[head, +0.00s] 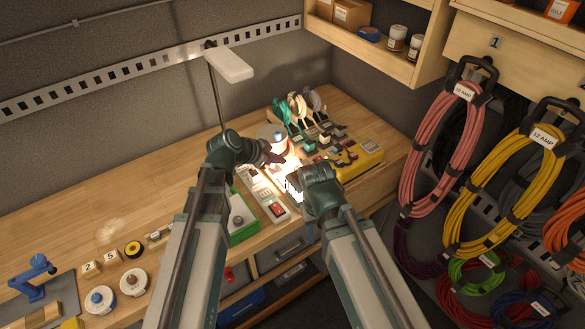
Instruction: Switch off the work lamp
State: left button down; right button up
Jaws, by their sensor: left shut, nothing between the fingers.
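The work lamp (229,66) has a white bar head on a thin dark post at the back of the bench. A bright pool of light lies on the bench among the small parts, so the lamp looks lit. A small pale box with a red switch (277,209) sits near the bench's front edge; whether it belongs to the lamp I cannot tell. My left gripper (274,155) is shut and empty, above the bench behind the red switch. My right gripper (292,184) is in the glare, just right of and behind the switch; its fingers are washed out.
A green tray (243,232) stands left of the switch. Spools and a blue clamp (34,270) lie at the left. Coiled cords (445,145) hang at the right. The bench's left middle is mostly clear.

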pick_arm(q)
jog(key=b, duration=0.8)
send_over(300, 172)
jog(key=s+a, duration=0.2)
jog(key=f, duration=0.7)
jog(key=shift+s+d+f, duration=0.15)
jog(key=shift+d+f, duration=0.1)
jog(key=shift+f, duration=0.1)
notch_tip(300, 172, down, 2)
jog(key=shift+a+f+b, duration=0.1)
jog(key=shift+b, duration=0.75)
jog(key=shift+f+b, duration=0.6)
jog(key=shift+b, duration=0.05)
jog(key=shift+a+r, duration=0.1)
jog(key=shift+w, duration=0.2)
